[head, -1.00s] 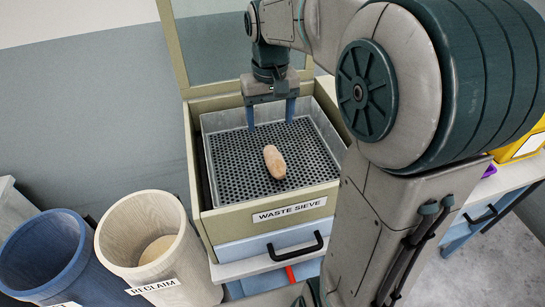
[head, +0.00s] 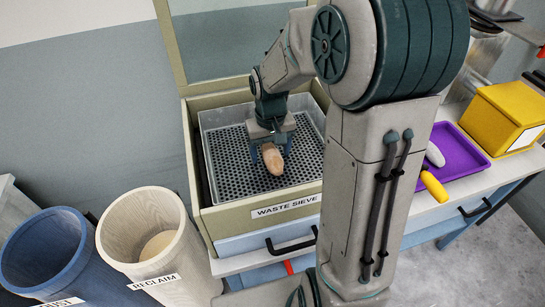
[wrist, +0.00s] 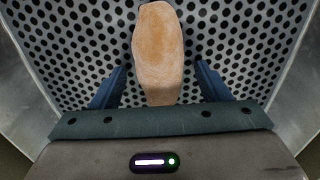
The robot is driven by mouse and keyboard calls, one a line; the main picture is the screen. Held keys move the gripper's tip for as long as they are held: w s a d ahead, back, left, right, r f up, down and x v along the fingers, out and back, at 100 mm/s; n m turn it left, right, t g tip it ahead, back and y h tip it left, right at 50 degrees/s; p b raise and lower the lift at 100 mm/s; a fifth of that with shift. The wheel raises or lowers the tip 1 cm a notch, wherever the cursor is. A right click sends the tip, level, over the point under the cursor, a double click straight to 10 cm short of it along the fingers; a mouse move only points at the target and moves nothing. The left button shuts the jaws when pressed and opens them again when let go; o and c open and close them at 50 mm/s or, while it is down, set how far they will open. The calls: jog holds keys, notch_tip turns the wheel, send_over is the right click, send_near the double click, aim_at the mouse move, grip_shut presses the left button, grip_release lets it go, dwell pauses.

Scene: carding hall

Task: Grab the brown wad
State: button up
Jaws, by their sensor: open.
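The brown wad (head: 272,160) is a tan, oblong lump lying on the perforated floor of the waste sieve (head: 265,211). In the wrist view the wad (wrist: 158,50) lies lengthwise between the two blue fingers, its far end reaching beyond their tips. My gripper (head: 270,155) is down inside the sieve, its fingers on either side of the wad. In the wrist view my gripper (wrist: 160,68) is open, with a gap showing between each finger and the wad. The wad's near end meets the edge of the gripper body in the picture; I cannot tell whether they touch.
The sieve's metal walls (wrist: 296,92) rise around the gripper. A wooden reclaim bin (head: 122,250) and a blue bin (head: 20,262) stand at left. A purple tray (head: 462,160), a yellow-handled tool (head: 434,187) and a yellow box (head: 490,122) are on the bench at right.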

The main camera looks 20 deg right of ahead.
jog(key=c, duration=1.1)
jog(key=shift+r, duration=0.15)
jog(key=shift+c, duration=0.2)
